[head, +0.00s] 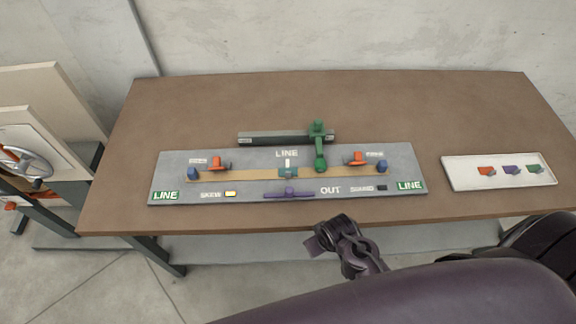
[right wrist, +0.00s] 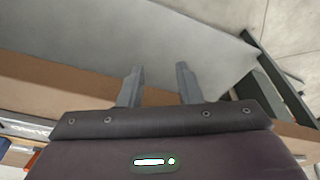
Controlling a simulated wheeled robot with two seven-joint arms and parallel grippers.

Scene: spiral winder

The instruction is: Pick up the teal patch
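A small teal patch (head: 288,173) lies on the tan strip (head: 240,175) at the middle of the grey panel (head: 400,158), just below the LINE label. My right gripper (head: 322,242) is in front of the table's front edge, in front of the panel and apart from the patch. In the right wrist view its two fingers (right wrist: 160,70) are spread, with nothing between them. The patch cannot be made out in the right wrist view. My left gripper is not in view.
A green lever (head: 319,146) stands behind the patch, beside a dark bar (head: 275,138). Orange clamps (head: 217,163) and blue knobs (head: 193,174) flank the strip. A purple handle (head: 289,194) lies in front. A white tray (head: 455,176) holds orange, purple and green pieces. The table's rear is clear.

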